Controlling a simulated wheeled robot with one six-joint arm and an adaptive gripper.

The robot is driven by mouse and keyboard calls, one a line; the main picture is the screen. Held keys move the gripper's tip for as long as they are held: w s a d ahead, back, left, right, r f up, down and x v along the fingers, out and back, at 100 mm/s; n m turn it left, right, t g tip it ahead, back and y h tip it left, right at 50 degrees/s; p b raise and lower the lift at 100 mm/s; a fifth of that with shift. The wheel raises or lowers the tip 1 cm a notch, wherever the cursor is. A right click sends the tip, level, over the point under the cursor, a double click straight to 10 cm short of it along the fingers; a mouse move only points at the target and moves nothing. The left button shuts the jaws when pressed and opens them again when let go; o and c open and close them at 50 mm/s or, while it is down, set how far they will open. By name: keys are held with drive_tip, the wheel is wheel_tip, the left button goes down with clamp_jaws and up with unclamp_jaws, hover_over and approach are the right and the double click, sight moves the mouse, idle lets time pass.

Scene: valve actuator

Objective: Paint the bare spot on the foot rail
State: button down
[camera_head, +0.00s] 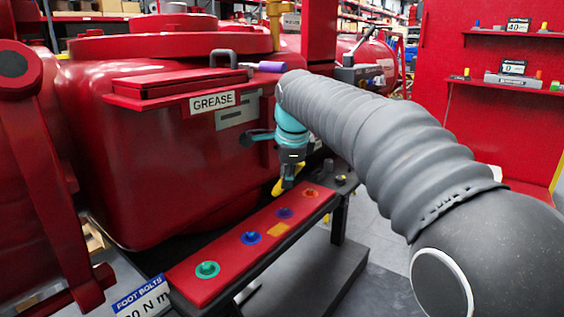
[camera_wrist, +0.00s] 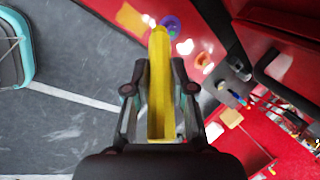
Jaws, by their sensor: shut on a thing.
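The foot rail (camera_head: 225,245) is a long red bar with coloured bolts along its top. An orange-yellow patch (camera_head: 278,230), which looks like the bare spot, lies between the blue bolt (camera_head: 250,238) and the purple bolt (camera_head: 284,213). The patch also shows in the wrist view (camera_wrist: 131,18), near the top edge. My gripper (camera_head: 288,184) points down beyond the rail's back edge, near its far end. It is shut on a long yellow tool (camera_wrist: 160,85), whose tip points towards the rail. The tool (camera_head: 279,188) is partly hidden in the head view. I see no contact between tip and patch.
A green bolt (camera_head: 207,269) is at the rail's near end and an orange-red bolt (camera_head: 310,193) at its far end. A large red housing with a GREASE label (camera_head: 212,101) stands behind the rail. Grey floor (camera_head: 385,235) is open to the right.

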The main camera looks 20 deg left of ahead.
sight(280, 188)
drive_tip(key=f+b, duration=0.1)
drive_tip(key=a+b, duration=0.1)
drive_tip(key=b, duration=0.1)
drive_tip(key=f+b, duration=0.1)
drive_tip(key=b, duration=0.1)
drive_tip(key=shift+s+a+f+m, duration=0.2)
drive_tip(key=shift+s+f+m, duration=0.05)
drive_tip(key=shift+f+m, duration=0.15)
drive_tip(key=shift+r, duration=0.2)
